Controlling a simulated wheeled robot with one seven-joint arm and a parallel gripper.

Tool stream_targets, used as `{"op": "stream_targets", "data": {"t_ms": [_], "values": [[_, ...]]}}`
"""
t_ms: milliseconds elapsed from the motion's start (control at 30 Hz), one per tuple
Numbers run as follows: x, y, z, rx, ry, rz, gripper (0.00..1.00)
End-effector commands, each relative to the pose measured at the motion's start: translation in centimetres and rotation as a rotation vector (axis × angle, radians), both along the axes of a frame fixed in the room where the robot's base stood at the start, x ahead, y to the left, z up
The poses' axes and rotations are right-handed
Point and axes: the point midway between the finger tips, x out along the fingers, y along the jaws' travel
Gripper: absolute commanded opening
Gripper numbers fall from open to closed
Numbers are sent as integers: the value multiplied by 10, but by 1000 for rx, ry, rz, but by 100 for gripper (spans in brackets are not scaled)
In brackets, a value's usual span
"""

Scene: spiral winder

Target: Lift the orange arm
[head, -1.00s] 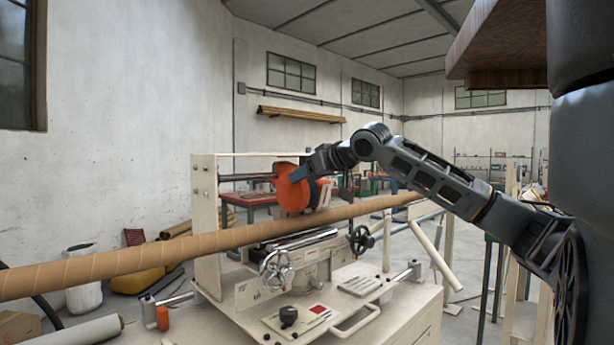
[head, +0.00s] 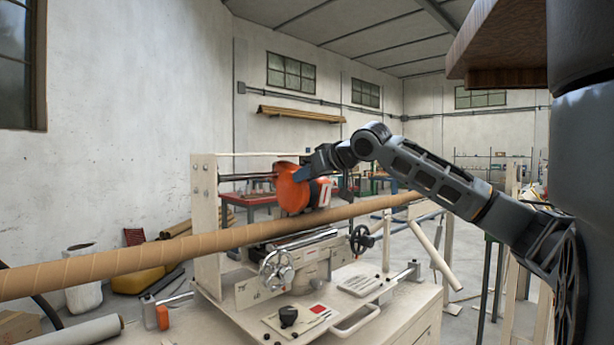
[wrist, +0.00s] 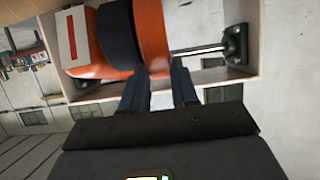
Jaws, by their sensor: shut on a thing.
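The orange arm (head: 291,190) sits on a horizontal rod in the pale winder frame, just above the long brown tube (head: 190,247). It also shows in the wrist view (wrist: 153,32), with a dark band and a white plate with a red stripe beside it. My gripper (head: 305,174) reaches it from the upper right. In the wrist view my gripper's two dark fingers (wrist: 159,75) are shut on an edge of the orange arm. The exact contact at the fingertips is partly hidden.
The winder's pale upright panel (head: 206,225) stands left of the orange arm. Handwheels (head: 277,270) and a bench top with controls (head: 300,318) lie below the tube. A red table (head: 248,200) stands behind. The space above the orange arm is clear.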

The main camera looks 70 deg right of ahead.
Motion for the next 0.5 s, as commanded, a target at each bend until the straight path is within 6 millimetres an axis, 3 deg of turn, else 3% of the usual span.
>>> {"op": "stream_targets", "data": {"t_ms": [500], "values": [[4, 1, 22, 42, 61, 5, 0]]}}
